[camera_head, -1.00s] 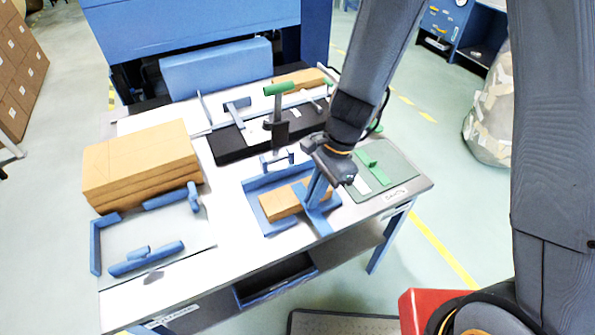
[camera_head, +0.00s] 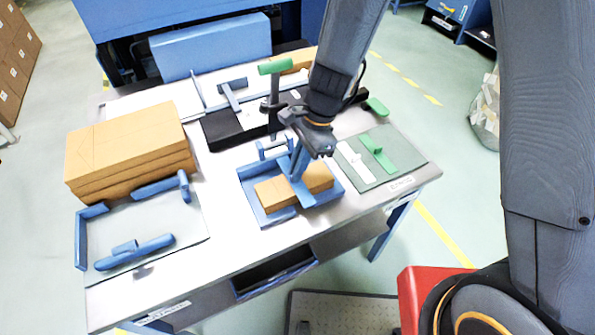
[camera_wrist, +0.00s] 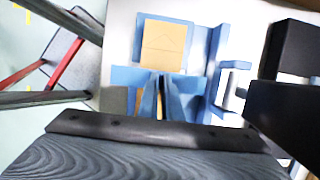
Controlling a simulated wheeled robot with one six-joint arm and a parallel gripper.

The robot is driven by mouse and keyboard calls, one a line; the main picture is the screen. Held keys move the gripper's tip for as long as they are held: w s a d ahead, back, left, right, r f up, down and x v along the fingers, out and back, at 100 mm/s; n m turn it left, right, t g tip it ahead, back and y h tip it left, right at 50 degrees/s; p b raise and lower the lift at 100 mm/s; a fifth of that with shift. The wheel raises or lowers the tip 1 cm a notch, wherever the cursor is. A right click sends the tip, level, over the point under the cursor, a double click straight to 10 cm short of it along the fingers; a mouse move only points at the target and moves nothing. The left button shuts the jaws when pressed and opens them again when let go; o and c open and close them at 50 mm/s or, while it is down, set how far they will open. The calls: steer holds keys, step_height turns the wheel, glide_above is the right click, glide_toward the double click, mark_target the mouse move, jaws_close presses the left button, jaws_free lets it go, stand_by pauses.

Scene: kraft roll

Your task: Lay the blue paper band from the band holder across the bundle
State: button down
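My gripper (camera_head: 297,174) points down over the middle of a tan paper bundle (camera_head: 317,178), which lies in a blue angled tray (camera_head: 252,197). It appears shut on the blue paper band (camera_head: 304,196), which runs crosswise over the bundle. I cannot tell whether the band's underside touches the paper. In the wrist view, the gripper (camera_wrist: 160,82) points at the blue band (camera_wrist: 128,77), and the bundle (camera_wrist: 163,45) shows beyond it and between the fingers. The fingers hide the grip itself. I cannot tell for sure which fixture is the band holder.
A small blue stand (camera_head: 262,150) is close behind the tray. A black block with a green-topped press (camera_head: 276,67) stands behind it. A grey-green mat (camera_head: 405,160) with a white strip and green piece is at right. Large tan stacks (camera_head: 130,150) and a blue-edged mat are at left.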

steer(key=shift+f, duration=0.1)
steer(key=shift+f, duration=0.1)
steer(key=c, duration=1.9)
jaws_free()
steer(key=shift+c, duration=0.2)
steer(key=b+v, duration=0.2)
steer(key=v, duration=1)
steer(key=s+d+n+t+h, duration=0.3)
steer(key=d+n, duration=0.8)
steer(key=d, duration=1)
steer(key=shift+s+r+n, duration=0.3)
steer(key=shift+s, duration=0.4)
